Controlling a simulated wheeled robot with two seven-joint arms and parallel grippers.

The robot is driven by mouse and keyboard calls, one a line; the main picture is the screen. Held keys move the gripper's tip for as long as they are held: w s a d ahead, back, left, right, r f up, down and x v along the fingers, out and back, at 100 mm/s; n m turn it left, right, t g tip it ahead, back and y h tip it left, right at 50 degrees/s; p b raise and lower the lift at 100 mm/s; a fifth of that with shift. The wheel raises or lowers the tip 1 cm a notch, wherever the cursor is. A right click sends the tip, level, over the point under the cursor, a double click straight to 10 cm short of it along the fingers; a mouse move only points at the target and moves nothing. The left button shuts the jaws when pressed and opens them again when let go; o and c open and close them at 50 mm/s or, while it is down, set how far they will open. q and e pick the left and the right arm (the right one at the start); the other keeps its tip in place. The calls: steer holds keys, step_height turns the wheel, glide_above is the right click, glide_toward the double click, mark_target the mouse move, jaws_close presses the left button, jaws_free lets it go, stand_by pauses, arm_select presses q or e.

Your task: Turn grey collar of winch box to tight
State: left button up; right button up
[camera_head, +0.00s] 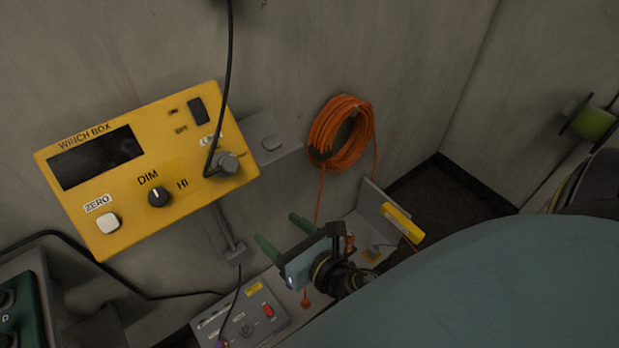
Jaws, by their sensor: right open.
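The yellow winch box (190,150) is on the wall at the left, tilted in the picture. It has a dark display, a DIM/HI knob, a white ZERO button and a dark switch. Its grey collar (227,163) is at the lower right of the face, where a black cable meets it. The label above the collar is partly hidden by the cable, and I cannot read the collar's setting. My right gripper (277,228) is open and empty, with two green fingers apart. It is below and right of the collar, not touching it. My left gripper is out of view.
A black cable (229,75) hangs down in front of the box. A coil of orange cord (340,134) hangs on the wall to the right. A grey panel (240,316) with small controls lies below. A green device (22,310) is at the lower left.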

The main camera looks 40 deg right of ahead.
steer(key=s+d+f+m+g, duration=0.1)
steer(key=f+m, duration=0.3)
steer(key=f, duration=0.6)
steer(key=s+d+f+m+g+h, duration=0.1)
steer(key=d+f+m+g, duration=0.2)
steer(key=f, duration=0.6)
steer(key=shift+s+f+m+g+b, duration=0.25)
steer(key=shift+f+m+g+b, duration=0.15)
steer(key=shift+m, duration=0.7)
steer(key=shift+d+r, duration=0.1)
steer(key=shift+r, duration=0.05)
steer(key=w+d+r+m+t+y+p, duration=0.1)
steer(key=w+r+m+y+p, duration=0.2)
steer(key=r, duration=0.7)
steer(key=w+d+r+m+y+p, duration=0.1)
steer(key=r+m+y, duration=0.35)
steer(key=r, duration=0.45)
steer(key=w+d+r+m+t+y+p, duration=0.15)
steer(key=r+y, duration=0.25)
steer(key=r, duration=0.6)
steer(key=shift+m+g, duration=0.35)
steer(key=shift+m, duration=0.05)
steer(key=x, duration=0.7)
steer(key=p+x, duration=0.1)
steer(key=x, duration=0.6)
steer(key=shift+s+a+r, duration=0.15)
steer(key=shift+s+a, duration=0.05)
steer(key=shift+a, duration=0.05)
steer(key=shift+c, duration=0.5)
